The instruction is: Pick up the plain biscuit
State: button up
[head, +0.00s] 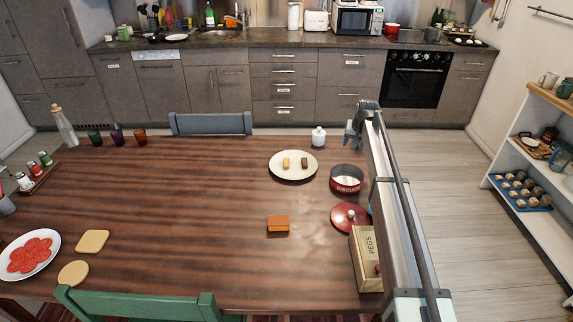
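A white plate (275,170) stands on the wooden table right of its middle. On it lie a pale golden biscuit (286,162), which looks like the plain one, and a dark brown biscuit (305,162) just to its right. A red tin (346,184) lettered for biscuits stands open to the right of the plate. My arm reaches in from the lower right. My gripper (351,138) is at its far end, beyond and right of the plate, apart from both biscuits. Its fingers are too small to tell open from shut.
A red lid (345,213), a PEGS box (366,260), an orange block (278,223) and a small white jar (318,137) stand on the table. Flat boards and a plate of red slices (30,255) lie at left. The table's middle left is clear.

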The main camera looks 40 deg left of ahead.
aim_at(286, 162)
jog(key=s+a+r+n+g+h, duration=0.2)
jog(key=s+a+r+h, duration=0.15)
jog(key=s+a, duration=1.5)
jog(key=shift+y, duration=0.45)
jog(key=f, duration=0.8)
jog(key=w+a+f, duration=0.1)
jog(key=f, duration=0.3)
jog(key=shift+f, duration=0.4)
jog(key=shift+s, duration=0.1)
grip_shut()
